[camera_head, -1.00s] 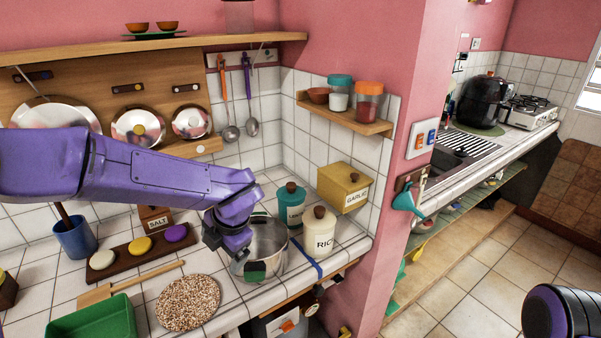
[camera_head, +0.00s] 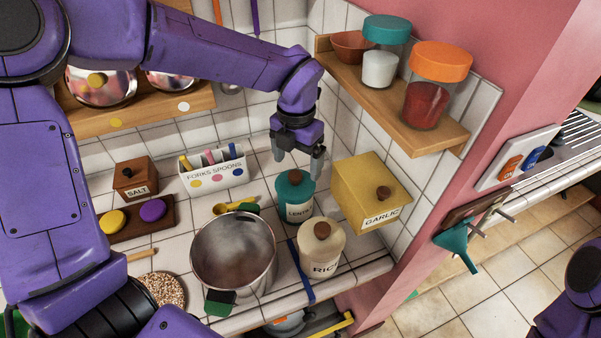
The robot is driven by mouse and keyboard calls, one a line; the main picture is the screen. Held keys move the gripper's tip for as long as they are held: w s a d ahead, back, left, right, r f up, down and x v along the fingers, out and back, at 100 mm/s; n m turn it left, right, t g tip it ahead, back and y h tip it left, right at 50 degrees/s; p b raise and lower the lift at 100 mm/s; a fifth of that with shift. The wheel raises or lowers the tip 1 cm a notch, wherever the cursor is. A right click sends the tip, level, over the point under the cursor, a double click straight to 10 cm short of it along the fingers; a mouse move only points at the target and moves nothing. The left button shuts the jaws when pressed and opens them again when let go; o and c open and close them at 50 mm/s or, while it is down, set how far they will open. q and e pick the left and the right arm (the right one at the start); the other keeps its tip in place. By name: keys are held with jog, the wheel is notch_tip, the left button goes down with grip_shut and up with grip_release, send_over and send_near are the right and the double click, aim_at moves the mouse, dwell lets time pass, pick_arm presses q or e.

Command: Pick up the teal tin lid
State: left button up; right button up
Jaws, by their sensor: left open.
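The teal tin (camera_head: 300,209), labelled as lentils, stands on the tiled counter against the back corner. Its teal lid (camera_head: 293,187) with a dark brown knob sits on top of it. My left gripper (camera_head: 298,164) hangs just above the lid, fingers pointing down and spread apart with nothing between them. The fingertips look close to the knob, but I cannot tell the exact gap. My right gripper is not in view.
A steel pot (camera_head: 234,252), a cream rice tin (camera_head: 321,252) and a yellow garlic box (camera_head: 368,196) crowd the tin. A white cutlery holder (camera_head: 214,178) stands at left. Above right, a wooden shelf (camera_head: 405,122) holds a teal-capped jar (camera_head: 382,60) and an orange-capped jar (camera_head: 436,88).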

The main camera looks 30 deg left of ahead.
aim_at(295, 175)
pick_arm(q)
jog(key=shift+s+a+f+p, duration=0.15)
jog(key=shift+f+p, duration=0.3)
jog(key=shift+f, duration=0.1)
jog(key=shift+s+a+f+p, duration=0.1)
jog(key=shift+a+f+p, duration=0.05)
jog(key=shift+f+p, duration=0.3)
jog(key=f, duration=0.3)
jog(key=shift+w, duration=0.3)
jog(key=shift+w+f, duration=0.15)
jog(key=shift+f, duration=0.05)
jog(key=shift+c, duration=0.6)
jog(key=shift+s+r, duration=0.1)
jog(key=shift+s, duration=0.15)
jog(key=c, duration=1.5)
